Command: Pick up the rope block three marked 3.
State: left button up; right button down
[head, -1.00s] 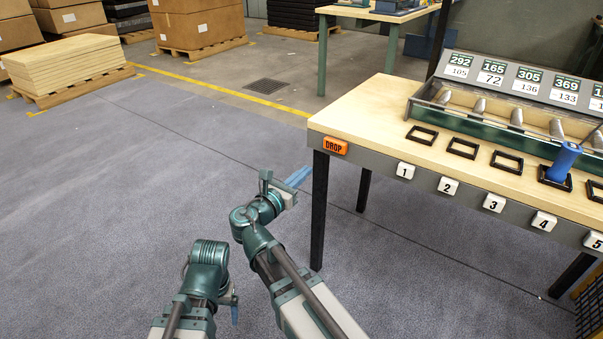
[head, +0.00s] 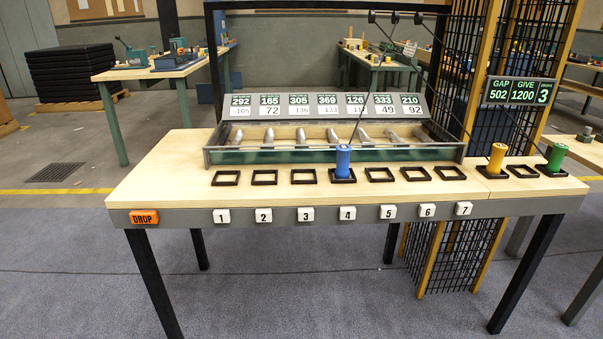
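A white tile marked 3 (head: 306,214) is on the front edge of the wooden table (head: 150,180), in a row of tiles marked 1 to 7. Above it lies an empty black square frame (head: 303,176). A blue cylinder (head: 343,161) stands upright in the frame above tile 4. A yellow cylinder (head: 496,158) and a green cylinder (head: 556,157) stand in frames at the right end. I see no cylinder with a readable 3 on it. Neither of my grippers shows in the head view now.
A green trough (head: 330,155) with several grey rollers sits at the back of the table under a board of number cards (head: 325,105). An orange DROP tag (head: 143,217) is at the left corner. A black mesh rack (head: 480,110) stands behind the right side. Floor in front is clear.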

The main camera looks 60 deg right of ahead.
aim_at(344, 152)
jog(key=z, duration=2.2)
